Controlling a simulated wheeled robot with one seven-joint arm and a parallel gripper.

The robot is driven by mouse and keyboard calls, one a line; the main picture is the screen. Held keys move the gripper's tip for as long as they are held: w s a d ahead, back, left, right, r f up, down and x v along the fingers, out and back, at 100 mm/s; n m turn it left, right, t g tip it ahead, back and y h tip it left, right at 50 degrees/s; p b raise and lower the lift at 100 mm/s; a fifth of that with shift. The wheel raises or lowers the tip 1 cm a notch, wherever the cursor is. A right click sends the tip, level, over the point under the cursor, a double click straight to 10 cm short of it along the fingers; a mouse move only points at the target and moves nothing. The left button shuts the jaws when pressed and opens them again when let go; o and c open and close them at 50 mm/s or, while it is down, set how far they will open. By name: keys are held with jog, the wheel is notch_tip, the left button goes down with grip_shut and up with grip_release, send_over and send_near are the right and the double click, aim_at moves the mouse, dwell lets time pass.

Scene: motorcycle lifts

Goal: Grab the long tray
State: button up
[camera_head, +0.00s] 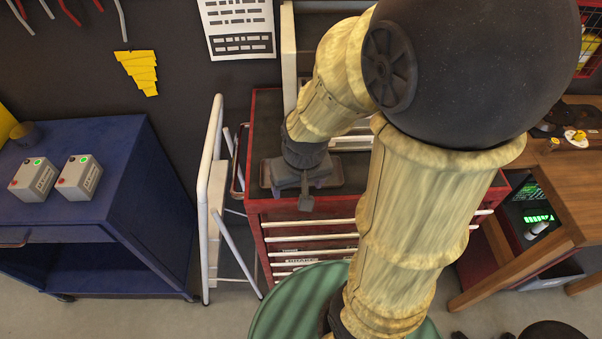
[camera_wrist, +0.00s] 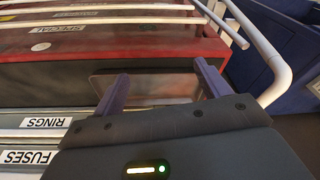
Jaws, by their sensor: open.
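The long tray (camera_head: 330,174) looks like a shallow, dark brownish-grey tray with a rim. It lies on top of the red tool cabinet (camera_head: 256,150), near its front edge. My gripper (camera_head: 305,193) is over the tray and hides much of its middle and left part. In the wrist view, my gripper (camera_wrist: 161,74) is open, with its two purple-grey fingers apart. The tray (camera_wrist: 150,88) shows between and beyond the fingers, with nothing clearly gripped. I cannot tell whether the fingers touch it.
A white folding ladder (camera_head: 212,190) stands left of the cabinet. A wooden bench (camera_head: 570,200) is at the right. A green round object (camera_head: 285,305) is in front of the cabinet drawers.

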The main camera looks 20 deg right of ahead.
jog(key=o, duration=0.3)
jog(key=shift+w+r+m+g+p, duration=0.3)
jog(key=shift+w+m+p, duration=0.15)
jog(key=shift+m, duration=0.15)
jog(key=shift+o, duration=0.7)
jog(key=shift+w+a+r+m+g+p, duration=0.15)
jog(key=shift+w+m+g+p, duration=0.15)
jog(key=shift+m+p, duration=0.35)
jog(key=w+a+r+m+g+h+p, duration=0.1)
jog(key=w+a+r+m+h+p, duration=0.2)
jog(key=m, duration=0.6)
jog(key=w+a+r+m+g+h+p, duration=0.2)
jog(key=w+r+m+p, duration=0.3)
jog(key=m, duration=0.4)
jog(key=shift+a+r+h+p, duration=0.6)
jog(key=shift+r+p, duration=0.25)
jog(key=shift+p, duration=0.4)
jog(key=shift+w, duration=0.1)
jog(key=p+x, duration=0.3)
jog(key=x, duration=0.9)
jog(key=shift+f, duration=0.1)
